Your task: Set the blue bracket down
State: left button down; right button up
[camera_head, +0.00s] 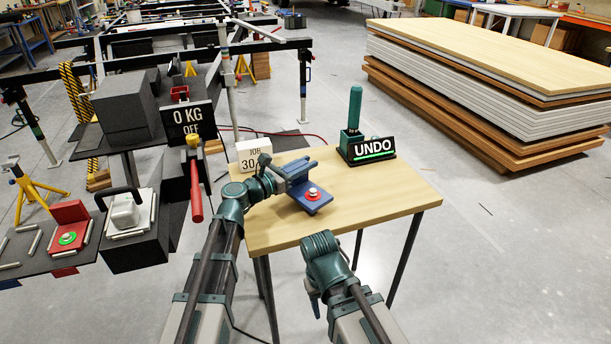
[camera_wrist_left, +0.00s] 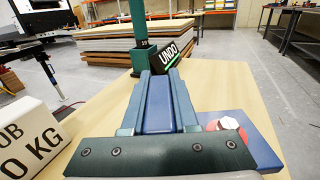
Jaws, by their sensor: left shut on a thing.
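The blue bracket (camera_head: 316,188) is at the left part of the small wooden table (camera_head: 385,200). It has a flat plate with a red and white knob on it and a raised part. My left gripper (camera_head: 283,176) is shut on the raised part. In the left wrist view the blue part of the bracket (camera_wrist_left: 158,105) lies between the two fingers, with the knob to the right. I cannot tell whether the plate touches the tabletop. My right arm's end (camera_head: 325,262) is in front of the table's near edge; its fingers are not clear.
A white block marked "JOB 30" (camera_head: 254,154) stands left of the bracket. A green-handled post (camera_head: 354,112) and an UNDO sign (camera_head: 372,150) stand at the table's back. The tabletop's right side is clear. Dark stands with a red lever (camera_head: 196,190) are at left.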

pick_arm(q)
jog(key=shift+f+b, duration=1.85)
jog(key=shift+b, duration=0.05)
jog(key=shift+r, duration=0.15)
jog(key=c, duration=1.1)
grip_release()
jog(key=shift+f, duration=0.25)
jog(key=shift+c, duration=0.2)
jog(key=o, duration=0.5)
jog(key=shift+r, duration=0.1)
jog(key=shift+c, duration=0.2)
jog(key=shift+r, duration=0.15)
jog(key=v, duration=1.2)
